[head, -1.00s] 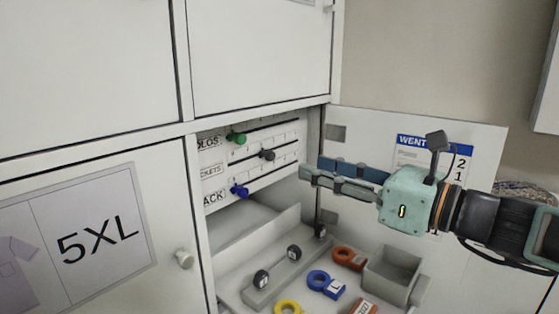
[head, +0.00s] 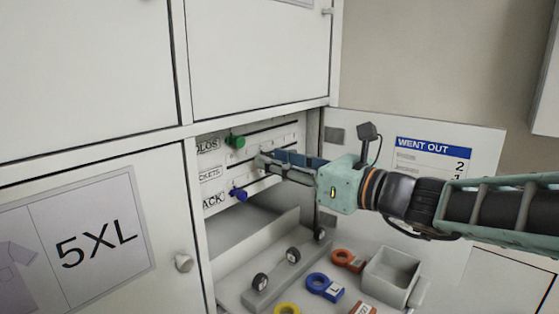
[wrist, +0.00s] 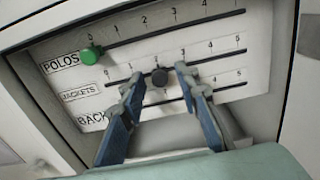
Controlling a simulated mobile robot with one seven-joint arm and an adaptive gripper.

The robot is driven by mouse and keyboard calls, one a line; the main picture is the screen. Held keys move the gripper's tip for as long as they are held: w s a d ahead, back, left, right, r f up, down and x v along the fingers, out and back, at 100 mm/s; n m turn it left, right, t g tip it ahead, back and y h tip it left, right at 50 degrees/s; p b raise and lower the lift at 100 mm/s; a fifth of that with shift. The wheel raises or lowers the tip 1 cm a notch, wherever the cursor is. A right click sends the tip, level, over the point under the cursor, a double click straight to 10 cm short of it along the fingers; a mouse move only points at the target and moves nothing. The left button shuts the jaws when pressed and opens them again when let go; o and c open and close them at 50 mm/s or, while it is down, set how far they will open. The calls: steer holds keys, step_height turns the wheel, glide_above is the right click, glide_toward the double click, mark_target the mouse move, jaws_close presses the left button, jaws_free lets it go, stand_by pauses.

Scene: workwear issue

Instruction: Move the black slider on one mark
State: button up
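In the wrist view the black slider (wrist: 160,76) sits on the middle track of a white panel, the row labelled JACKETS. My gripper (wrist: 158,83) is open, with one blue-grey finger on each side of the black slider and a gap on both sides. In the head view my gripper (head: 262,162) reaches into the open compartment at the panel, and its fingertips hide the black slider.
A green slider (wrist: 90,55) is at 0 on the POLOS track above. A blue slider (head: 238,194) is on the bottom track. Below lie a blue tape roll (head: 325,287), a red one (head: 347,260) and a grey bin (head: 392,272). An open door (head: 440,200) stands right.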

jaws_close()
steer(key=w+d+b, duration=0.2)
steer(key=w, duration=0.1)
steer(key=shift+d, duration=0.1)
stand_by(0.4)
steer(key=shift+o, duration=1)
jaws_free()
steer(key=shift+s, duration=0.1)
steer(key=shift+d, duration=0.1)
